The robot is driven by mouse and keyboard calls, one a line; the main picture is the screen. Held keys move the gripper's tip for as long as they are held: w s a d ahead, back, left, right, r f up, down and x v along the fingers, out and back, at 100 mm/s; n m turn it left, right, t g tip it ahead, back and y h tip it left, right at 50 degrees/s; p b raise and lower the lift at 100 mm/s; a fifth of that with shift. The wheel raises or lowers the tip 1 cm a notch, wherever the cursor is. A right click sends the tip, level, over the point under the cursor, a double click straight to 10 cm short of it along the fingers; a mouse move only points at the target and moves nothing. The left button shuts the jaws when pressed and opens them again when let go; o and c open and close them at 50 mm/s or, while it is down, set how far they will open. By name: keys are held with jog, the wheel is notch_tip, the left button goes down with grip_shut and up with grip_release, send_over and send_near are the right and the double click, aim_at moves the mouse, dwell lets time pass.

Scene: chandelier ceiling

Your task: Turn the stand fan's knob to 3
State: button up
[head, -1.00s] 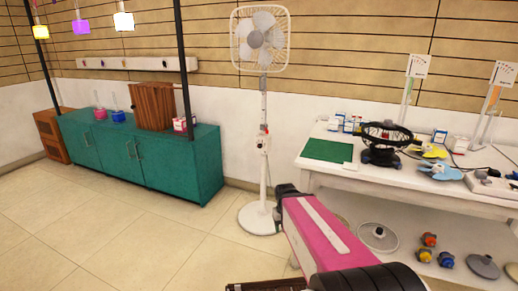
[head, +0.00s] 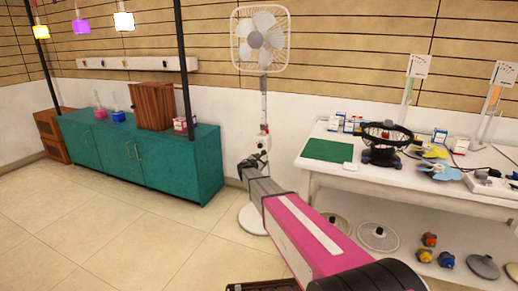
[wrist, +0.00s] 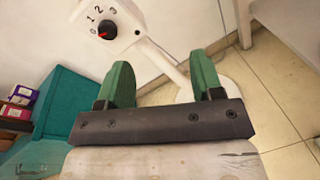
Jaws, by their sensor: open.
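The white stand fan (head: 261,68) stands against the wall, its control box partly behind my arm in the head view. In the wrist view its control box (wrist: 128,34) carries a black knob (wrist: 107,27) with the digits 0, 1, 2 and 3 around it. The knob's red mark is at its lower left, near the 0. My gripper (wrist: 163,66) is open, its two green fingers apart with nothing held between them. The knob is beyond the fingertips and to the left, apart from them. In the head view my gripper (head: 247,163) is close to the fan pole.
A green cabinet (head: 165,165) stands left of the fan. A white table (head: 425,185) with a small black fan (head: 385,140) and a green mat (head: 328,150) is to the right. Several items lie on the shelf below. The tiled floor (head: 130,230) in front is clear.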

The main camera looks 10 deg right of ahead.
aim_at(260, 146)
jog(key=w+a+r+n+t+y, duration=0.1)
jog(key=w+a+n+t, duration=0.2)
jog(key=w+a+n, duration=0.25)
jog(key=shift+m, duration=0.35)
jog(key=x, duration=1.1)
jog(key=shift+w+d, duration=0.1)
jog(key=shift+d, duration=0.2)
jog(key=c, duration=0.9)
